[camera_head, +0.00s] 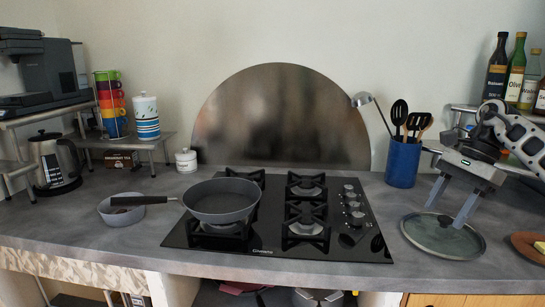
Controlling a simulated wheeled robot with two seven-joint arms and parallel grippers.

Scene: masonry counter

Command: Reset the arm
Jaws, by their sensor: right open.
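My right gripper (452,204) comes in from the right edge of the head view, with its two fingers apart and pointing down. It is just above a round glass lid (424,241) with a dark rim, which lies on the counter (330,277) right of the stove. Whether a fingertip touches the lid I cannot tell. My left gripper is not in view.
A grey frying pan (222,202) sits on the black gas stove (345,247), its handle pointing left over a grey bowl (113,215). A blue utensil holder (402,164) stands behind the lid. A brown board (525,246) lies at the right edge. Bottles (516,70) stand on a shelf behind my right arm.

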